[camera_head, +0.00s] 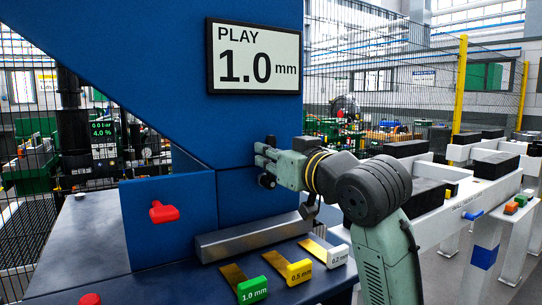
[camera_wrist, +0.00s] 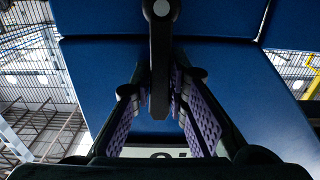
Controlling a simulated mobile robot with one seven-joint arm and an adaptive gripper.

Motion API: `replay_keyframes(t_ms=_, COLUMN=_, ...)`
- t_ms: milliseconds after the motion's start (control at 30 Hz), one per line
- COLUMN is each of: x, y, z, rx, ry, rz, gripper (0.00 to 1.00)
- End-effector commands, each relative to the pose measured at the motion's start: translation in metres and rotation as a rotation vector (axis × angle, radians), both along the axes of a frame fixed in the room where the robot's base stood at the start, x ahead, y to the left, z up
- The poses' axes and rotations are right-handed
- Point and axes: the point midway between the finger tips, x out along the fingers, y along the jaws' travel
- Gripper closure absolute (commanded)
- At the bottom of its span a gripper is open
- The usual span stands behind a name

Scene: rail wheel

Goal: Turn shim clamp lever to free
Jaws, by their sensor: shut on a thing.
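The shim clamp lever (camera_wrist: 160,60) is a dark bar on the blue machine face, with a round pivot that has a grey centre. In the wrist view it runs between my gripper's (camera_wrist: 161,95) purple-padded fingers, which are shut on it. Most of the lever is hidden by the fingers there. The display (camera_head: 254,57) reads PLAY 1.0 mm.
A red handle (camera_head: 163,212) juts from a blue block (camera_head: 150,240) at left. A metal bar (camera_head: 250,237) lies below the gripper, with green (camera_head: 252,290), yellow (camera_head: 299,272) and white (camera_head: 338,256) tagged shims before it. White stands (camera_head: 480,165) are at right.

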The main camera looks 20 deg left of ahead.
Motion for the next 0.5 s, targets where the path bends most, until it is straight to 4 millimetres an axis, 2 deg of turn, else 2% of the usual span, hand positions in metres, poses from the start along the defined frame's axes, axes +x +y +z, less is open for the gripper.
replay_keyframes(t_ms=267, x=-0.004, y=0.003, z=-0.001, rx=-0.038, ry=-0.049, rz=0.001, gripper=1.0)
replay_keyframes(t_ms=500, x=-0.011, y=0.009, z=-0.003, rx=-0.134, ry=-0.172, rz=0.002, gripper=1.0)
